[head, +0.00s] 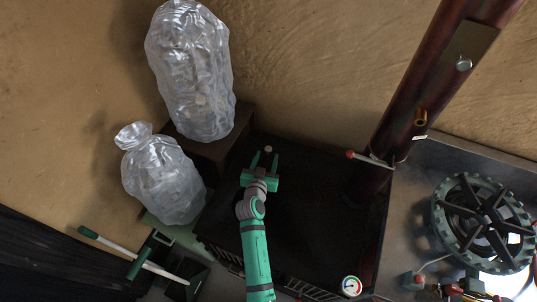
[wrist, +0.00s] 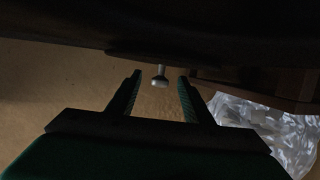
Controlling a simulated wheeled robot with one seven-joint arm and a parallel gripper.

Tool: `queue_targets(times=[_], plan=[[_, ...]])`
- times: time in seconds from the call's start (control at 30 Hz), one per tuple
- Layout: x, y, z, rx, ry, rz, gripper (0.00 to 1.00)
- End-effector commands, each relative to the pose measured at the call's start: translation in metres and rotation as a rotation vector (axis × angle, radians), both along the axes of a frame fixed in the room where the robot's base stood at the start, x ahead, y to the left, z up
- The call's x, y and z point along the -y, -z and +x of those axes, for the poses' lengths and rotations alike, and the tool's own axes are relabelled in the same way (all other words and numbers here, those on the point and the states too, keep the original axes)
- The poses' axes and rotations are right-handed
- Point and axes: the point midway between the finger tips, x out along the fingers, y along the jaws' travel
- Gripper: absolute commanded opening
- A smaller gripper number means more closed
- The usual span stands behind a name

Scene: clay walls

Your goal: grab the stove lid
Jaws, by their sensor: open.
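The stove lid's small pale knob (head: 268,149) shows at the back of the dark stove top, and the lid's outline is lost in the black surface. In the wrist view the knob (wrist: 160,82) sticks out from a dark, thin lid edge (wrist: 135,55). My gripper (head: 265,157) is open, with its green fingers pointing at the knob. In the wrist view my gripper (wrist: 160,80) has one finger on each side of the knob, with a gap on both sides. I cannot tell whether the knob is fully between the fingertips.
A dark red stovepipe (head: 415,90) rises right of the stove top (head: 325,195). Two filled clear plastic bags (head: 195,75) stand at the left, one on a brown block. The clay wall (head: 310,60) is close behind.

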Motion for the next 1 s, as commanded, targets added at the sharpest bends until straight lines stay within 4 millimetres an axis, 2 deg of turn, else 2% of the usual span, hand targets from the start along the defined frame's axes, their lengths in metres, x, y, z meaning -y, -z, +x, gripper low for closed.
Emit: queue_targets(times=[0.13, 0.43, 0.6, 0.63, 1.0], plan=[[0.002, 0.004, 0.016, 0.001, -0.002, -0.001, 0.46], [0.003, 0.006, 0.019, 0.000, -0.001, -0.001, 0.46], [0.003, 0.006, 0.019, 0.000, -0.001, -0.001, 0.06], [0.003, 0.006, 0.019, 0.000, -0.001, -0.001, 0.00], [0.005, 0.002, 0.020, 0.005, 0.001, 0.000, 0.00]])
